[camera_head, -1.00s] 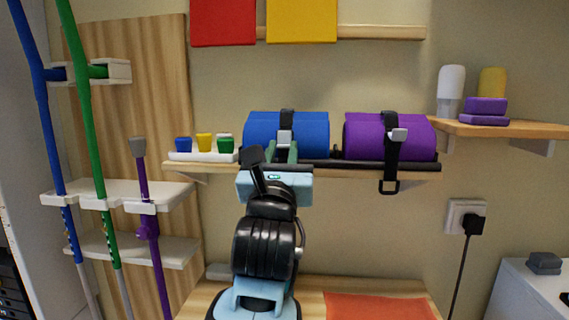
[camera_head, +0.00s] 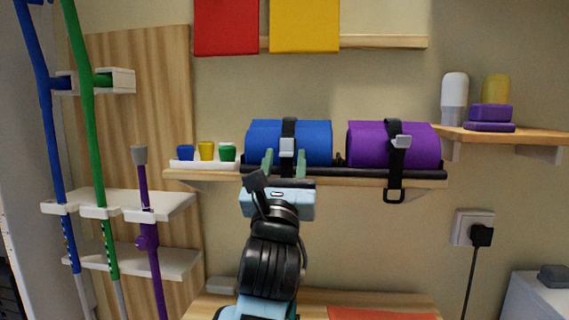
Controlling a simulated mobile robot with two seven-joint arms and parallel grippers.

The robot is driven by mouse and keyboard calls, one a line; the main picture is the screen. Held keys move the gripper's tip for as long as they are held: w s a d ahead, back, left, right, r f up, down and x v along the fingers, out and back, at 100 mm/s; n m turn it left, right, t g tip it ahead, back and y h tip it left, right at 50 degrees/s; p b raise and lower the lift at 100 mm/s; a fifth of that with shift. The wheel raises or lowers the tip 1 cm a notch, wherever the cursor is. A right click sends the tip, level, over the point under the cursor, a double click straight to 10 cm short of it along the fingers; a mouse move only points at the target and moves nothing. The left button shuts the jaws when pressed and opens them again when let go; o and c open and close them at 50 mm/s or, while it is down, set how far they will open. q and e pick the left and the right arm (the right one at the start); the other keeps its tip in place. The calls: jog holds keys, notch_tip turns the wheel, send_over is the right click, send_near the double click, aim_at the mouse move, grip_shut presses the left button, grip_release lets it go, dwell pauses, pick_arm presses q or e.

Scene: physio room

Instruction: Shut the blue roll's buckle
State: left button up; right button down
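The blue roll (camera_head: 318,142) lies on the wall shelf with a black strap (camera_head: 289,126) around its middle. Its light grey buckle (camera_head: 287,147) is on the front of the roll; I cannot tell at this size whether it is shut. My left gripper (camera_head: 285,162) is in front of and just below the buckle. Its two greenish fingers are spread, one on each side below the buckle, with nothing visibly held. Whether they touch the roll cannot be told. My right gripper is not in view.
A purple roll (camera_head: 365,146) lies to the right, its strap end (camera_head: 394,194) hanging below the shelf (camera_head: 346,179). Small coloured cups on a white tray (camera_head: 188,164) stand left. Poles (camera_head: 91,150) stand in a rack further left.

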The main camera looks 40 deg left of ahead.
pick_arm(q)
jog(key=shift+o, duration=0.2)
jog(key=shift+s, duration=0.1)
jog(key=shift+s+d+f, duration=0.2)
jog(key=shift+f, duration=0.1)
jog(key=v, duration=0.7)
jog(key=shift+b, duration=0.45)
jog(key=shift+r, duration=0.1)
